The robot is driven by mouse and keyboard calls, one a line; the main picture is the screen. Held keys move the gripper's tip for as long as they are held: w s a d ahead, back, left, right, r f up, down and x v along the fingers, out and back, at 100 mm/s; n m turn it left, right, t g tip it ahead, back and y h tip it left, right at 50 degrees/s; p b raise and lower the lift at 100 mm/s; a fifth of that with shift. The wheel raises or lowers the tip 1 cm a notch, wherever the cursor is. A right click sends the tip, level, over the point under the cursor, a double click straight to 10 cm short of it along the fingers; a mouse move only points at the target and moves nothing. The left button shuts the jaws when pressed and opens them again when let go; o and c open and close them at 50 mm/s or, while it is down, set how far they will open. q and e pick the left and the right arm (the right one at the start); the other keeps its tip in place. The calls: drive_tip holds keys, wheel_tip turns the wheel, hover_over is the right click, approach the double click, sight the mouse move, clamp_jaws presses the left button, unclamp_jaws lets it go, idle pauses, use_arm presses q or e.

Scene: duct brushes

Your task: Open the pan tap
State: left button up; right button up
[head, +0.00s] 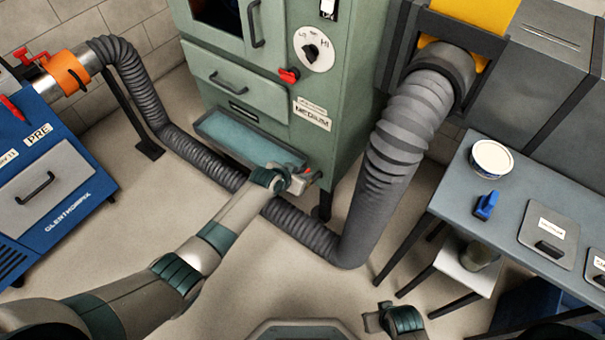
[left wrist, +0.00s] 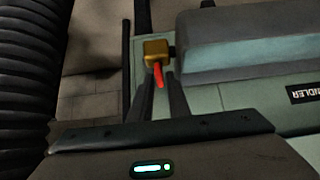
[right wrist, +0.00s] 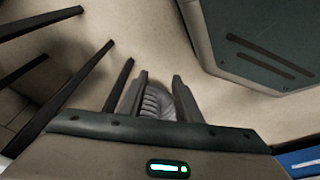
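The pan (head: 245,148) is the wide, shallow grey-green trough low on the front of the green cabinet. Its tap has a brass body (left wrist: 157,49) at the pan's end and a red lever (left wrist: 158,76) in the left wrist view. In the head view the tap is mostly hidden by my left gripper (head: 300,180), which is at the pan's right end. In the left wrist view, the left gripper (left wrist: 159,80) has its fingers apart, with the red lever between their tips. My right gripper (right wrist: 160,78) is open and empty, low over the floor.
A ribbed grey hose (head: 385,170) runs down beside the cabinet (head: 345,90) and along the floor under my left arm. A blue machine (head: 50,190) stands left. A grey table (head: 450,195) with a white tub (head: 491,160) and a blue clip-like item (head: 486,205) stands right.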

use_arm(q)
drive_tip(key=shift+s+r, duration=0.1)
idle(0.3)
